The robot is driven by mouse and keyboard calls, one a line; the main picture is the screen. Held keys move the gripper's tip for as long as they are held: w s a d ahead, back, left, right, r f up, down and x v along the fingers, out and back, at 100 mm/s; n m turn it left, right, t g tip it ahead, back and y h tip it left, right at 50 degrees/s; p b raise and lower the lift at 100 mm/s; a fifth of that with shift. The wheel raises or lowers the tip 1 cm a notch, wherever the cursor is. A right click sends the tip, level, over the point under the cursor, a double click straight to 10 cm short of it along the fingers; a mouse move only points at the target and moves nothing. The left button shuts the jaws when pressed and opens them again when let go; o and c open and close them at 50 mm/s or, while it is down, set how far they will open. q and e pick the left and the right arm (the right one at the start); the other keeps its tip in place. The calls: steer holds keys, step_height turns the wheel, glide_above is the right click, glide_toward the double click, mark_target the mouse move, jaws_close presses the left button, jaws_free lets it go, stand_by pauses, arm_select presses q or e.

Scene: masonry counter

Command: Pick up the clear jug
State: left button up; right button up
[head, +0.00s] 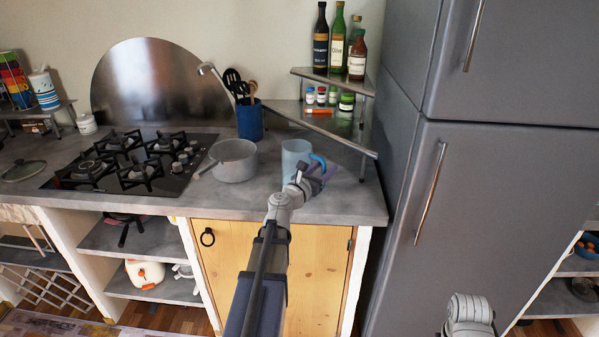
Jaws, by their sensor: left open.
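The clear jug (293,153) is a pale blue see-through vessel with a bright blue handle on its right side. It stands upright on the grey counter, in front of the corner shelf. My left gripper (318,172) is open at the handle side of the jug, its arm reaching in from below. The wrist hides part of the jug's lower right side, and I cannot tell whether the fingers touch the handle. My right gripper is out of view; only a piece of that arm shows at the lower right.
A grey saucepan (236,162) stands left of the jug, near the gas hob (130,162). A blue utensil pot (250,122) is behind. The corner shelf (325,122) holds bottles and jars. The tall grey fridge (480,190) closes off the right side. Bare counter (345,205) lies at the front right.

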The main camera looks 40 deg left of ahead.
arm_select(q)
steer(key=w, duration=0.3)
steer(key=shift+w+a, duration=0.15)
steer(key=shift+a, duration=0.05)
jaws_close()
stand_by(1.2)
